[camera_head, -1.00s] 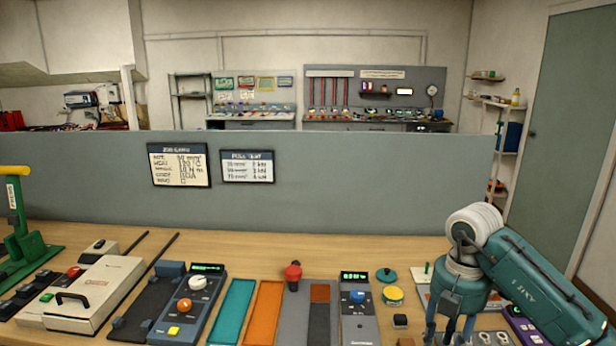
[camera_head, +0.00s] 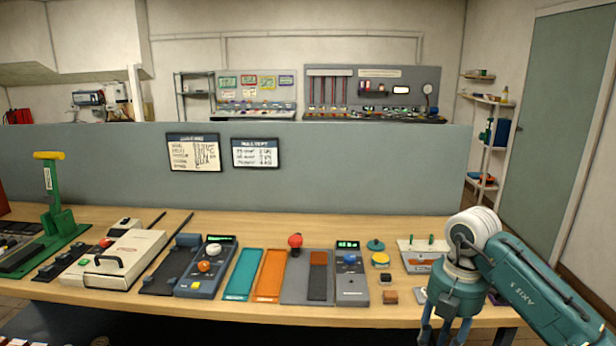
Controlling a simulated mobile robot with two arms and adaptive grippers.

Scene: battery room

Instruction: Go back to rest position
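My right gripper (camera_head: 444,332) hangs at the front right edge of the workbench (camera_head: 330,222). Its fingers point down and run out of the bottom of the view, so their tips are hidden. I cannot tell whether it is open or shut, and I see nothing held in the part that shows. My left gripper and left arm are not in view.
The bench holds a green press with a yellow handle (camera_head: 50,200), a beige case (camera_head: 120,258), a blue control box (camera_head: 205,268), teal (camera_head: 243,275) and orange trays (camera_head: 271,275), and a grey meter (camera_head: 351,275). A grey partition (camera_head: 350,170) stands behind.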

